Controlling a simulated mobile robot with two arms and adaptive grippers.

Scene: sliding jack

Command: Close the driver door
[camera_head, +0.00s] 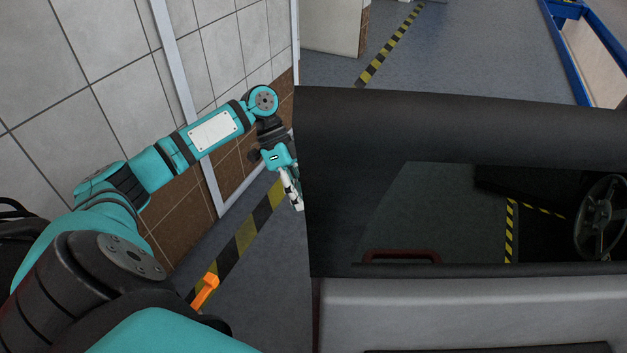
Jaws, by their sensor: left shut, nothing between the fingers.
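The driver door (465,310) fills the right half of the head view, with a dark window frame (450,125) above a light grey lower panel. A steering wheel (603,217) and striped floor show through its window opening. A dark red handle-like bar (402,257) shows at the opening's lower edge. How far the door stands open I cannot tell. My left gripper (297,201) is shut and empty, pointing down beside the door's left edge. The gap between them is very small in the picture, and contact is unclear. My right gripper is not in view.
A tiled wall (90,60) with a light metal upright (180,90) runs along the left, close to my left arm. Yellow-black floor tape (247,235) lies between wall and door. A blue frame (568,50) stands at the back right. Open floor (470,50) lies behind the door.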

